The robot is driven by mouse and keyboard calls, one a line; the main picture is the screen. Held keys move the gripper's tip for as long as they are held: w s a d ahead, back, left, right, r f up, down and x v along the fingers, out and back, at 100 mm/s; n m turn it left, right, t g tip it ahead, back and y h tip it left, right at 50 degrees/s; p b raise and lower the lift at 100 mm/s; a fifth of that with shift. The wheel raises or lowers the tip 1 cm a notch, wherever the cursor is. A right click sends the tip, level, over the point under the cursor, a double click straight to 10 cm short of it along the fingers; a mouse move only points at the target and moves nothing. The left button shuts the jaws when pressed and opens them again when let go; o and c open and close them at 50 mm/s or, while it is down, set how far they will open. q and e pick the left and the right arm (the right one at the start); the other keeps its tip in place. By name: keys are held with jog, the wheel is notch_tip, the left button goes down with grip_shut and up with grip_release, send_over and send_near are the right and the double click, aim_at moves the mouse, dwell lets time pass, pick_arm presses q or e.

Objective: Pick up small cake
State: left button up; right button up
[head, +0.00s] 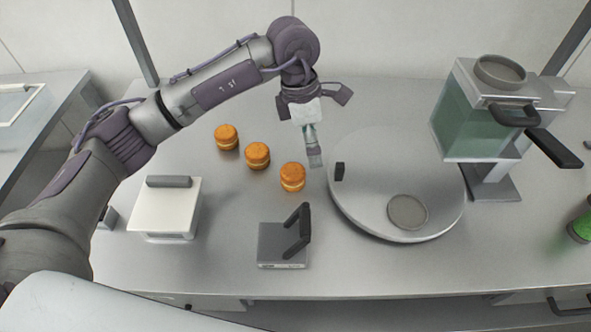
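Three small round orange cakes with a paler middle band sit in a slanting row on the grey counter. The far left cake (227,138), the middle cake (257,156) and the near right cake (292,177) stand apart from each other. My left gripper (315,161) comes in from above and points down, just right of and behind the near right cake. It appears apart from that cake. Its fingers show edge-on as one narrow shape, so its opening is unclear. No cake is seen in it. My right gripper is not in view.
A large round grey plate (375,200) lies just right of the gripper. A white box (165,210) and a grey device (283,243) with a black handle stand at the front. A glass-sided machine (475,122) stands right. Counter between cakes and boxes is clear.

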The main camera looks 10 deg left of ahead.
pick_arm(q)
jog(key=y, duration=0.2)
send_over(293, 171)
jog(key=f, duration=0.2)
jog(key=f+p, duration=0.1)
jog(key=f, duration=0.1)
jog(key=f+p, duration=0.1)
jog(key=f, duration=0.1)
jog(key=shift+w+a+f, duration=0.1)
jog(key=shift+w+f, duration=0.15)
jog(key=shift+f, duration=0.4)
jog(key=shift+s+f+p, duration=0.1)
jog(key=shift+f+p, duration=0.1)
jog(key=shift+p, duration=0.25)
notch_tip(293, 171, down, 4)
jog(key=shift+s+r+p, duration=0.1)
jog(key=shift+r+p, duration=0.05)
jog(key=shift+p, duration=0.85)
jog(key=shift+f, duration=0.55)
jog(key=shift+d, duration=0.2)
jog(key=c, duration=0.9)
